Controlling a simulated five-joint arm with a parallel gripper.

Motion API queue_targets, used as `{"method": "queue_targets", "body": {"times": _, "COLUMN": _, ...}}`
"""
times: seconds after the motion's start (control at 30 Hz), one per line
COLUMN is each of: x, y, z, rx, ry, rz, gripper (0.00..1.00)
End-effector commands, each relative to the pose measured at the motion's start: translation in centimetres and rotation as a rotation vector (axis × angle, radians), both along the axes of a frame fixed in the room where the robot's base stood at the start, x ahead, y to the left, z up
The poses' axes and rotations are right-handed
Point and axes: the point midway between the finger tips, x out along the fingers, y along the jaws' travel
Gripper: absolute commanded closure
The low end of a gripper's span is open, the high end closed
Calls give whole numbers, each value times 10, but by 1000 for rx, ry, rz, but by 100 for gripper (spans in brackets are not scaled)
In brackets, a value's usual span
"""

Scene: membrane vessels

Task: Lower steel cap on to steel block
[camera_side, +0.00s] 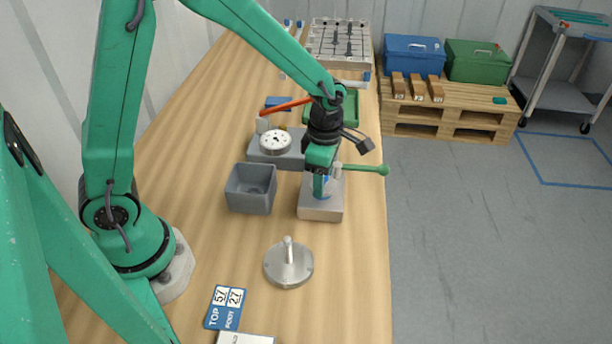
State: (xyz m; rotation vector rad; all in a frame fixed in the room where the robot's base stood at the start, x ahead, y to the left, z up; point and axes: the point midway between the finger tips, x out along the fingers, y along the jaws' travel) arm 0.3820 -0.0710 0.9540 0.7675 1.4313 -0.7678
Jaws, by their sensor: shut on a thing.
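My gripper (322,192) points down over a pale, steel-looking block (321,213) near the bench's right edge. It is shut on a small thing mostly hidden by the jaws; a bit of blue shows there. I cannot tell whether that thing is the steel cap or whether it touches the block. A round steel disc (274,264) with an upright post lies on the bench in front, apart from my gripper. A green lever with a ball end (383,170) sticks out to the right beside my gripper.
A grey open bin (251,188) stands just left of the block. Behind it, a white disc with holes (275,142) sits on a grey base (256,158). A blue label card (224,308) lies in front. The bench front right is clear.

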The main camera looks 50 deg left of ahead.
Motion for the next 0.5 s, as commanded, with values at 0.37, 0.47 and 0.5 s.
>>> {"method": "queue_targets", "body": {"times": 0.37, "x": 0, "y": 0, "z": 0, "rx": 0, "ry": -1, "rz": 0, "gripper": 27}}
{"method": "queue_targets", "body": {"times": 0.47, "x": 0, "y": 0, "z": 0, "rx": 0, "ry": -1, "rz": 0, "gripper": 21}}
{"method": "queue_targets", "body": {"times": 0.5, "x": 0, "y": 0, "z": 0, "rx": 0, "ry": -1, "rz": 1, "gripper": 21}}
